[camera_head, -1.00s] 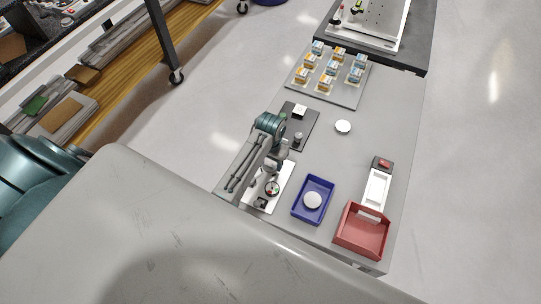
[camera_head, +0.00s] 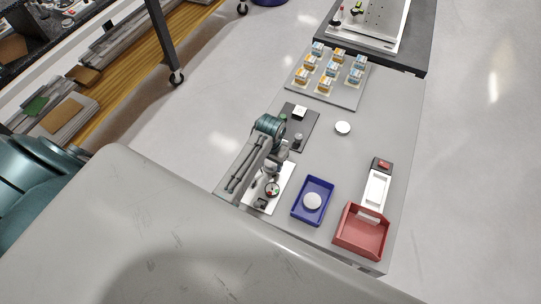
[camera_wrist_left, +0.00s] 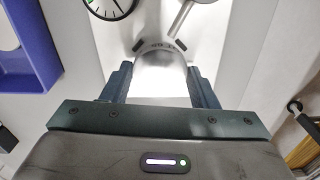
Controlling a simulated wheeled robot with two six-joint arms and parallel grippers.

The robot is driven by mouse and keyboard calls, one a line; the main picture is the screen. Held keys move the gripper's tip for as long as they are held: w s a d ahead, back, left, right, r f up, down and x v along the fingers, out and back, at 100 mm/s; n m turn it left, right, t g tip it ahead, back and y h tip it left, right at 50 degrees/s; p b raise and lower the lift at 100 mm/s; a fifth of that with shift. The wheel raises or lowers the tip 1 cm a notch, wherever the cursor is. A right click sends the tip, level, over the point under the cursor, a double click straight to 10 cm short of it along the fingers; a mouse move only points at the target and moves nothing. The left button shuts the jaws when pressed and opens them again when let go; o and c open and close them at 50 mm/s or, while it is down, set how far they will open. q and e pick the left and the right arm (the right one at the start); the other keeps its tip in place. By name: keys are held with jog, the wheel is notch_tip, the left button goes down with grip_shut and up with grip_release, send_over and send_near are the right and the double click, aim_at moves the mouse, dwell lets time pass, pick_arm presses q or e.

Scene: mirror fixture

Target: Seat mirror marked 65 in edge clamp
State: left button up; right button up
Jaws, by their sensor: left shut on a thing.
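My left gripper (camera_wrist_left: 160,85) is shut on a round silver mirror (camera_wrist_left: 160,72) in the left wrist view. One finger is at each side of the disc. Small dark marks along its far edge are too blurred to read. Two black pads sit at that far edge on the white fixture plate (camera_wrist_left: 88,58); whether the disc touches them I cannot tell. A dial gauge (camera_wrist_left: 111,4) and a slanted metal rod (camera_wrist_left: 185,14) stand beyond. In the head view, my left gripper (camera_head: 271,173) is over the white plate, close behind the gauge (camera_head: 272,190). My arm partly hides the plate.
A blue tray (camera_head: 297,213) holding a white disc (camera_head: 312,201) lies right of the fixture. Another white disc (camera_head: 343,128) lies mid-table. A plate (camera_head: 319,92) with several small boxes is farther back.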

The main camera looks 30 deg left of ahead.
pick_arm(q)
jog(key=shift+f, duration=0.3)
pick_arm(e)
jog(key=shift+a, duration=0.35)
pick_arm(q)
jog(key=shift+f, duration=0.2)
pick_arm(e)
jog(key=shift+d, duration=0.3)
dwell(0.4)
pick_arm(q)
jog(key=o, duration=1.1)
jog(key=shift+r, duration=1.5)
jog(key=o, duration=0.4)
pick_arm(e)
jog(key=shift+a, duration=0.15)
